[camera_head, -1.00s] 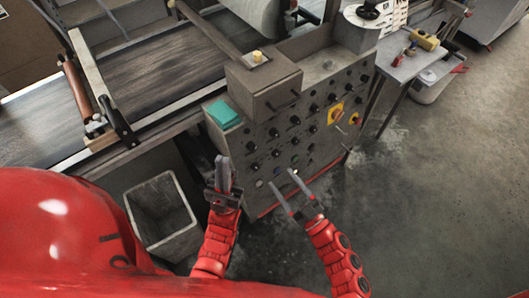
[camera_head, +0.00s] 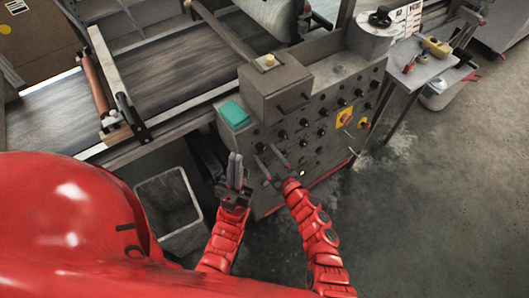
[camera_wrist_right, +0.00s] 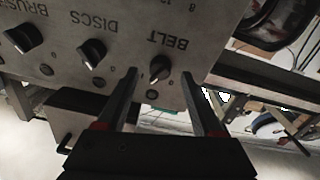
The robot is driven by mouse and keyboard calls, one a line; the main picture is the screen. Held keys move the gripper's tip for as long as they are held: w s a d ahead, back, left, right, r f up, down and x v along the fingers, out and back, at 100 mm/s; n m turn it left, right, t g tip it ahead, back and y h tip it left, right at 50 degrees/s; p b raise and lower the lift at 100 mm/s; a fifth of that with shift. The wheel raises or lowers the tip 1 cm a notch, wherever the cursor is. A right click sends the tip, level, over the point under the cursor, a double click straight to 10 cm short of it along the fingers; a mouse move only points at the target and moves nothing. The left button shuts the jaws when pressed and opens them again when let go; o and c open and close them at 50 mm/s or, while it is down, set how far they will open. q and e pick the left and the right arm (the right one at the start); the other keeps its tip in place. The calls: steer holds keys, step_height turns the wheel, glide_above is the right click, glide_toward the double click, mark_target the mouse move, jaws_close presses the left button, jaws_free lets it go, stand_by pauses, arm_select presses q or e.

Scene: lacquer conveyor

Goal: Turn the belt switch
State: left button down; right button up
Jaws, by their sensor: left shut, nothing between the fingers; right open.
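The belt switch is a black knob (camera_wrist_right: 160,67) under the upside-down label BELT in the right wrist view. It sits on the grey panel of the control cabinet (camera_head: 300,152). My right gripper (camera_head: 267,154) is open at the cabinet's left front. In the right wrist view its fingertips (camera_wrist_right: 159,74) appear on either side of the belt knob, with a gap on both sides. I cannot tell how far they are from the panel. In the head view the belt knob is hard to make out near the fingertips. My left gripper (camera_head: 235,157) is shut and empty, left of the right one.
The DISCS knob (camera_wrist_right: 92,51) and BRUSH knob (camera_wrist_right: 22,38) sit beside the belt knob. A teal block (camera_head: 235,115) lies on the cabinet's left ledge. A grey bin (camera_head: 170,205) stands below the conveyor (camera_head: 180,72).

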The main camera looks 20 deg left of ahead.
steer(key=shift+x, duration=0.9)
steer(key=shift+s, duration=0.1)
steer(key=shift+c, duration=0.3)
jaws_close()
